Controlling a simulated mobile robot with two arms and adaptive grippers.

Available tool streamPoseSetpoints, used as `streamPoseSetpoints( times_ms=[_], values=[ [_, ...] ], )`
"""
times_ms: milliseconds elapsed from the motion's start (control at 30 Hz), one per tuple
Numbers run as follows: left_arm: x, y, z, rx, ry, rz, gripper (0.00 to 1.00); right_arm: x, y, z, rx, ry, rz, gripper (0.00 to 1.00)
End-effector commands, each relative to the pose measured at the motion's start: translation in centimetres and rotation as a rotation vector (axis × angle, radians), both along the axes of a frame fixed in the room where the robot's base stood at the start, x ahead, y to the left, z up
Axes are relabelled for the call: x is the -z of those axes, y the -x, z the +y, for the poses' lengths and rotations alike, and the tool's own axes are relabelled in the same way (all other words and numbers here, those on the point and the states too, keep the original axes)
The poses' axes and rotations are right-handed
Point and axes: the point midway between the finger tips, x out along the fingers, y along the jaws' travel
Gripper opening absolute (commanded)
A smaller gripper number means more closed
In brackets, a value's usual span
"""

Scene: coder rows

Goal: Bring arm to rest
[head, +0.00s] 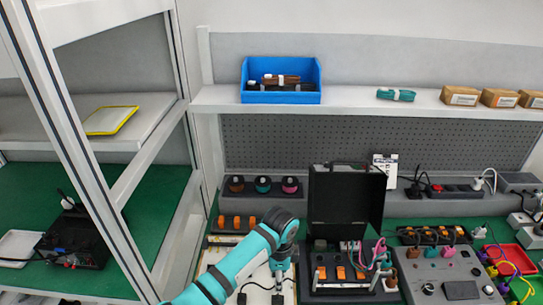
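My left arm, teal with dark joints, comes in from the bottom left and bends down at a dark joint. Its gripper (278,284) points down over the white board on the bench, just left of the black case. The fingers are small and partly cut off by the bottom edge, so I cannot tell whether they are open or hold anything. My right arm and gripper are not in this view.
An open black case (345,200) stands right of my arm, behind a unit with orange switches (341,273). A grey control box (445,272) and red tray (512,258) lie farther right. A blue bin (281,97) sits on the shelf. A frame post (75,130) stands left.

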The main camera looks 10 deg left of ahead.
Motion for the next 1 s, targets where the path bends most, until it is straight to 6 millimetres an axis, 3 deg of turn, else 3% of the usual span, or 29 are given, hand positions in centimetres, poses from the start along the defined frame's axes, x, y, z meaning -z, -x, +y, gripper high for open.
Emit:
streamPoseSetpoints(
  times_ms=[167,333,500,600,1000],
  values=[
    [1.3,2.4,-0.4,-0.07,0.05,-0.002,0.47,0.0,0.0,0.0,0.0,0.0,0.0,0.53],
    [3.1,8.4,0.5,-0.324,0.165,-0.021,0.47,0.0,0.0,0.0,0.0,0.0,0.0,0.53],
    [2.9,14.6,4.6,-0.665,0.235,-0.064,0.47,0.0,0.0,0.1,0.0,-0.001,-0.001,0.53],
    [2.1,17.4,7.2,-0.825,0.249,-0.096,0.47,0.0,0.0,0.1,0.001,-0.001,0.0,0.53],
    [-1.6,24.3,14.5,-1.185,0.234,-0.202,0.47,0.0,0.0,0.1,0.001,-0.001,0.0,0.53]
  ],
)
